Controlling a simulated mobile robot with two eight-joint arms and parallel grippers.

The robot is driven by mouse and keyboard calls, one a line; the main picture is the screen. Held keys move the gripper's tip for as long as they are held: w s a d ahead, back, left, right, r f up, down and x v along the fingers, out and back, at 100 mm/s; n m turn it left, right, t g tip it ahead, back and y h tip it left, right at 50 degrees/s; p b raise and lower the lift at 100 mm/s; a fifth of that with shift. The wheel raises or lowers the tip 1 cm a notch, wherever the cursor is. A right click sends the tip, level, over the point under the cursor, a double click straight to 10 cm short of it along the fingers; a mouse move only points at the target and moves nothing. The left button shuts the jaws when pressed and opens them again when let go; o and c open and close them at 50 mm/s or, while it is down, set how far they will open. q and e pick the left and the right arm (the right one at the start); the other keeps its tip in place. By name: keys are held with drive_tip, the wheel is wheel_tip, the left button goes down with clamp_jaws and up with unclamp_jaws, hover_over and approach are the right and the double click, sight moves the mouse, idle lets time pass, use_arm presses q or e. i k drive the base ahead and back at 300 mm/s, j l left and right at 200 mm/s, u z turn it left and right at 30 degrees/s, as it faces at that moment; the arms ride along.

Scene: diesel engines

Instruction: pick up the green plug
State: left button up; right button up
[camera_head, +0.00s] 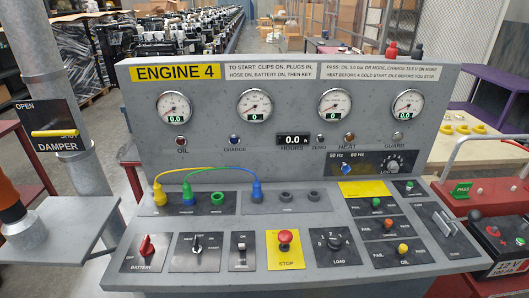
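A small green round piece (217,198) sits on the dark left socket plate (203,207) of the sloped console; whether it is a plug or a socket ring is too small to tell. Neither of my grippers is in view.
The grey ENGINE 4 gauge panel (290,75) rises behind the sockets. In front are the battery switch (146,246), red stop button (285,237) and load knob (334,242). A damper post (78,100) stands left, a battery (503,240) right. Two dark sockets (286,197) look empty.

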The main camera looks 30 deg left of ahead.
sight(187, 194)
drive_tip(key=j+u, duration=0.1)
drive_tip(key=u, duration=0.65)
drive_tip(key=j+u, duration=0.15)
drive_tip(key=u, duration=0.25)
drive_tip(key=j+u, duration=0.1)
drive_tip(key=u, duration=0.3)
